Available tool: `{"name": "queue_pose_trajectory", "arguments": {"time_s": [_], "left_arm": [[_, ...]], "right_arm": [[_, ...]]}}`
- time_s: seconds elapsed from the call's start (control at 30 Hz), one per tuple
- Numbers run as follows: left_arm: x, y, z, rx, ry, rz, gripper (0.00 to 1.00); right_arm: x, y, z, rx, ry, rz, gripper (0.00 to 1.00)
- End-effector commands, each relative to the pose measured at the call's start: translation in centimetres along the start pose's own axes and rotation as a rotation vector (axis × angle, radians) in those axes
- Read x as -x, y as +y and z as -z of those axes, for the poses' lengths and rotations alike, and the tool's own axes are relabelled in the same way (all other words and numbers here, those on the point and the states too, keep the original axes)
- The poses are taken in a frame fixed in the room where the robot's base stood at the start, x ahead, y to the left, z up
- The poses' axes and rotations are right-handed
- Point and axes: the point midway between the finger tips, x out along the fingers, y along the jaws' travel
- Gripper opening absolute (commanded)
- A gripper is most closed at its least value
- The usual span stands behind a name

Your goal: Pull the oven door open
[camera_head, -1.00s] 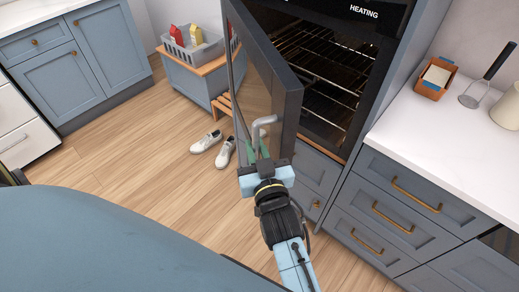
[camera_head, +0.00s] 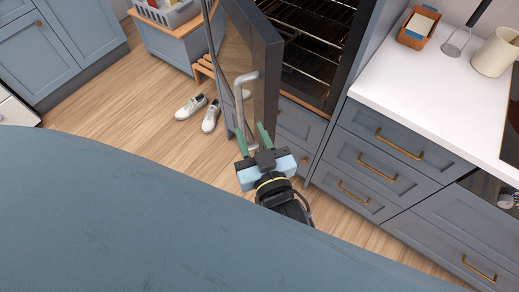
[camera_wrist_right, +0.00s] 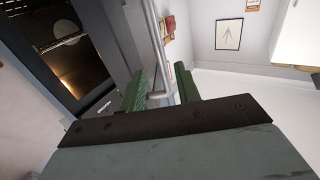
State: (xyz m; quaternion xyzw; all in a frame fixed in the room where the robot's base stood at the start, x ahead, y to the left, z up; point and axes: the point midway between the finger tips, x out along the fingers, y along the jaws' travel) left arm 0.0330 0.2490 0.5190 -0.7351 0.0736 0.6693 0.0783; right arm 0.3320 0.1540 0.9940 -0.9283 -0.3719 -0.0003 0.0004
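The black oven door (camera_head: 267,70) stands well open in the head view, swung out from the oven (camera_head: 318,45), whose racks show inside. Its grey bar handle (camera_head: 239,100) is on the outer face, on the left side of the door. My right gripper (camera_head: 253,132) is at the lower end of the handle, with its green fingers spread apart. In the right wrist view the handle (camera_wrist_right: 153,50) comes down to the gap between the open fingers (camera_wrist_right: 162,88), with space beside it. Whether a finger touches it I cannot tell. My left gripper is out of view.
Blue drawers (camera_head: 376,165) and a white counter (camera_head: 430,95) stand right of the oven. White shoes (camera_head: 200,112) lie on the floor left of the door, near a bench (camera_head: 170,44) with a grey basket (camera_head: 178,14). Open wood floor (camera_head: 140,110) lies to the left.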

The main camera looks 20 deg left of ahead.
Motion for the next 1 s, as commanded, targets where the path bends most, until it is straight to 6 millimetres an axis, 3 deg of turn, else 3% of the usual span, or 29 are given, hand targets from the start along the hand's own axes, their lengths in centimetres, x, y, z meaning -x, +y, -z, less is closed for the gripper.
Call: {"name": "queue_pose_trajectory", "arguments": {"time_s": [0.1,0.3,0.63,0.77,0.87,0.9,0.97,1.0], "left_arm": [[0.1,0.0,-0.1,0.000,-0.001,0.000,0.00],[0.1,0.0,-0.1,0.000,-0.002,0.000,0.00],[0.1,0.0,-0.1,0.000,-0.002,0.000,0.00],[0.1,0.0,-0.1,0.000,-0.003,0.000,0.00],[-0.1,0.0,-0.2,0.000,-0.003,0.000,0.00],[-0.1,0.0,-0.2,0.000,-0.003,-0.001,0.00],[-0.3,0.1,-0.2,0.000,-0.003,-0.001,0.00],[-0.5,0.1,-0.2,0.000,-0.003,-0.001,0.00]], "right_arm": [[2.4,0.0,0.0,-0.001,-0.001,0.000,0.33],[4.6,0.0,0.0,0.000,0.000,0.000,0.33],[5.0,0.0,0.0,0.000,0.001,-0.001,0.33],[5.1,0.2,-0.7,0.000,-0.015,-0.004,0.18],[5.4,1.1,-4.3,0.000,-0.089,-0.019,0.05],[5.8,1.8,-6.8,-0.002,-0.140,-0.031,0.00],[6.8,3.1,-11.5,-0.007,-0.240,-0.055,0.00],[8.0,4.2,-15.1,-0.015,-0.319,-0.075,0.00]]}}
